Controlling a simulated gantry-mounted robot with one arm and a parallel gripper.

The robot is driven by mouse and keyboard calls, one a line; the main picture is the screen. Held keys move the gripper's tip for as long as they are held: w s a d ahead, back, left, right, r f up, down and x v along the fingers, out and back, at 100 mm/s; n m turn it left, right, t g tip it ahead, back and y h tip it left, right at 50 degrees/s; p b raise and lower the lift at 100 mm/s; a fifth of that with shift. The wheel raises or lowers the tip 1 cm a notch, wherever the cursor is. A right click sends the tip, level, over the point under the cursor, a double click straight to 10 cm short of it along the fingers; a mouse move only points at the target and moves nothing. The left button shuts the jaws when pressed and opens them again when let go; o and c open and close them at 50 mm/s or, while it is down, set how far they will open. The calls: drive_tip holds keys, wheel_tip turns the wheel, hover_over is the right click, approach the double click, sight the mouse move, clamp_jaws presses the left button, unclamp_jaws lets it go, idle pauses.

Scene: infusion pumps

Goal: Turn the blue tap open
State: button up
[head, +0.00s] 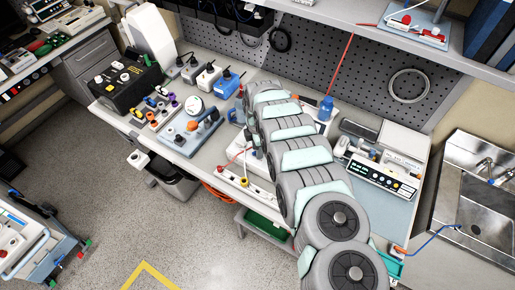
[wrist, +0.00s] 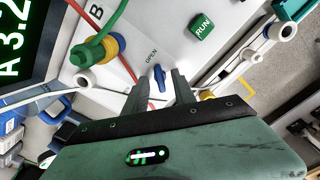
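In the wrist view, the small blue tap (wrist: 160,77) is on a white panel (wrist: 130,28), below the printed word OPEN. My gripper (wrist: 159,84) shows from below, with two dark fingers apart, one on each side of the tap. I see gaps between the tap and the fingers; I cannot tell whether the fingertips reach its depth. In the head view my grey segmented arm reaches across the bench, and I cannot make out the tap or the fingertips there.
Near the tap are a green fitting (wrist: 100,40) with a yellow ring, a green RUN button (wrist: 202,27) and a display (wrist: 20,45) with green characters. A red line and white tubes run close by. In the head view, several devices crowd the bench (head: 222,150); a sink (head: 480,205) is at right.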

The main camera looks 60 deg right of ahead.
wheel_tip(320, 180, up, 11)
drive_tip(key=b, duration=0.1)
idle(0.7)
drive_tip(key=shift+f, duration=0.1)
idle(0.4)
